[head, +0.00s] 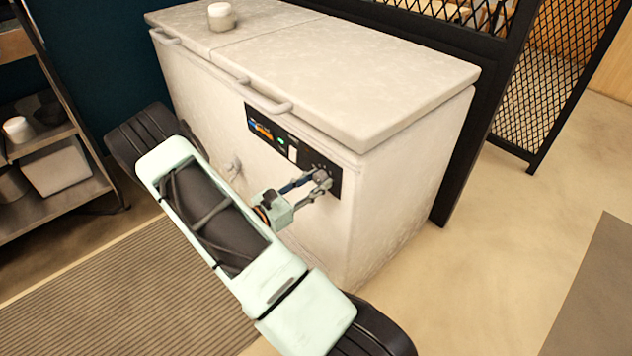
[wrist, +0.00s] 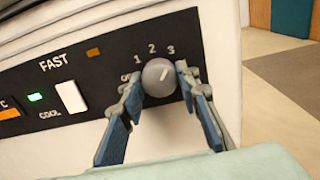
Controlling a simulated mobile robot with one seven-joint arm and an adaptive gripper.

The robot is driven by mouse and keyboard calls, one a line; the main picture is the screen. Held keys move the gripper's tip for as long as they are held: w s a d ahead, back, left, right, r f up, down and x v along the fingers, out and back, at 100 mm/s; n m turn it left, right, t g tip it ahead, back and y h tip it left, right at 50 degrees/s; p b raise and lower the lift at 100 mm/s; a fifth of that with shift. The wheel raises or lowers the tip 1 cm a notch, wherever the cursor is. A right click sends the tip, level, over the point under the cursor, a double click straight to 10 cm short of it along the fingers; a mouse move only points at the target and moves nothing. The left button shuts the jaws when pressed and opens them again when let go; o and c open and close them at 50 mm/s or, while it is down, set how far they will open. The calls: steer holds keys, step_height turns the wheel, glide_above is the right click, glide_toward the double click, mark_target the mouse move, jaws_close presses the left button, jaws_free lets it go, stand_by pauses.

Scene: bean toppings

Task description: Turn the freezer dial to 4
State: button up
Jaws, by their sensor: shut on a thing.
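The freezer dial (wrist: 158,77) is a round grey knob on the black control panel (wrist: 100,62). Its pale pointer mark slants to the upper right, roughly toward the 3. The labels 1, 2 and 3 show above it; OFF is partly covered by the left finger, and no 4 is visible, the right finger covering that side. My gripper (wrist: 160,82) is shut on the dial, one finger on each side. In the head view my gripper (head: 323,180) reaches the right end of the panel (head: 273,137) and hides the dial.
The white chest freezer (head: 310,210) has closed lids with handles (head: 266,103). A small white jar (head: 220,17) stands on top. A metal shelf (head: 60,205) is at the left, a black mesh partition (head: 545,75) behind at the right. Floor to the freezer's right is clear.

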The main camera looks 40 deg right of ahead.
steer(key=m+b, duration=0.1)
steer(key=m, duration=0.2)
steer(key=shift+f+m, duration=0.1)
steer(key=shift+m, duration=0.2)
steer(key=m+b, duration=0.1)
steer(key=m, duration=0.3)
steer(key=shift+w+b, duration=0.1)
steer(key=shift+b, duration=0.3)
stand_by(0.4)
steer(key=o, duration=1.1)
steer(key=shift+o, duration=0.2)
steer(key=shift+a, duration=0.15)
steer(key=s+a, duration=0.1)
steer(key=a, duration=1)
steer(key=shift+a, duration=0.4)
steer(key=shift+r+m, duration=0.2)
steer(key=shift+m, duration=0.1)
